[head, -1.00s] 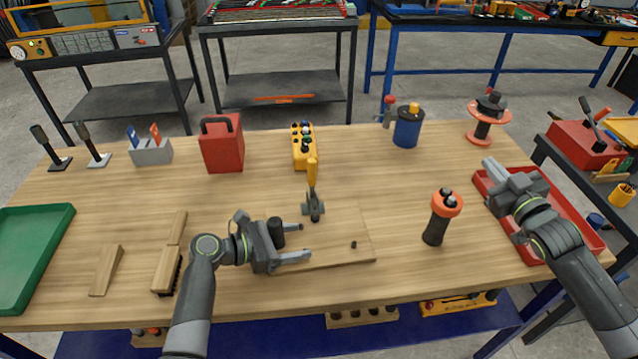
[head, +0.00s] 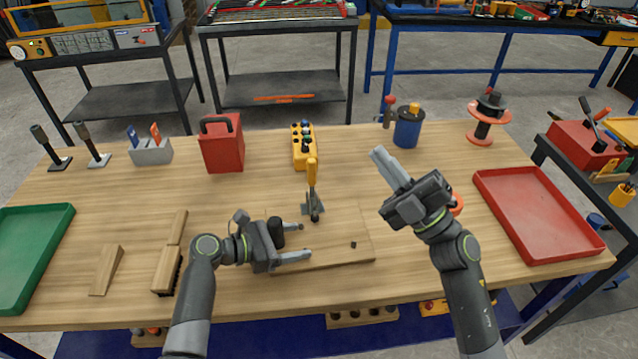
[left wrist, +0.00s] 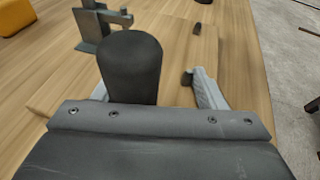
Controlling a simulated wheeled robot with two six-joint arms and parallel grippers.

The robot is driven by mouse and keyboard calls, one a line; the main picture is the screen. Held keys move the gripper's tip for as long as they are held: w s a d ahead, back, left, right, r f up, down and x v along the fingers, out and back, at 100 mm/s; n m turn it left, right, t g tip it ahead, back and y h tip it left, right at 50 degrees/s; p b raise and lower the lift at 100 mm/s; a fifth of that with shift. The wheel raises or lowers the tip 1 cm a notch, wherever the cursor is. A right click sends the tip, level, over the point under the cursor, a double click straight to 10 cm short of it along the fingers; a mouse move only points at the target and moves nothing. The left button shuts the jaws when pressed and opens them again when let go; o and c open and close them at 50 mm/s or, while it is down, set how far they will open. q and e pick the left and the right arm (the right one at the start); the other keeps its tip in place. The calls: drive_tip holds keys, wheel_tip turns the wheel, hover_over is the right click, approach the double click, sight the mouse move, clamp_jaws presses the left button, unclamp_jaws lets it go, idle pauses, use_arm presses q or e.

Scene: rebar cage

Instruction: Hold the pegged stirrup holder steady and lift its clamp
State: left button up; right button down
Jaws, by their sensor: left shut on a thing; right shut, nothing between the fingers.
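The stirrup holder is a flat wooden board (head: 335,245) with small dark pegs, lying on the workbench. Its toggle clamp (head: 314,207) stands at the board's back edge, with its yellow handle (head: 312,174) upright. My left gripper (head: 300,241) is low over the board's left part, shut on a black upright post (head: 277,230). The post (left wrist: 131,65) also shows in the left wrist view, partly hiding one finger. The grey clamp base (left wrist: 98,25) is beyond it. My right gripper (head: 390,168) is shut and empty, raised to the right of the clamp, apart from it.
An orange-topped black tool (head: 456,203) is mostly hidden behind my right gripper. A red tray (head: 540,215) is at right, a green tray (head: 35,255) at left. A yellow control box (head: 304,146), red box (head: 222,146) and blue canister (head: 407,129) stand behind.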

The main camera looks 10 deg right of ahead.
drive_tip(key=a+f+n+g+h, duration=0.2)
drive_tip(key=f+h, duration=0.5)
drive_tip(key=f, duration=0.8)
drive_tip(key=shift+a+f+n+g, duration=0.25)
drive_tip(key=shift+a+g, duration=0.35)
drive_tip(key=shift+a, duration=0.45)
drive_tip(key=shift+w+r, duration=0.1)
drive_tip(key=shift+w, duration=0.05)
drive_tip(key=w+d+x, duration=0.1)
drive_tip(key=d+x, duration=0.1)
drive_tip(key=x, duration=1)
drive_tip(key=shift+w, duration=0.65)
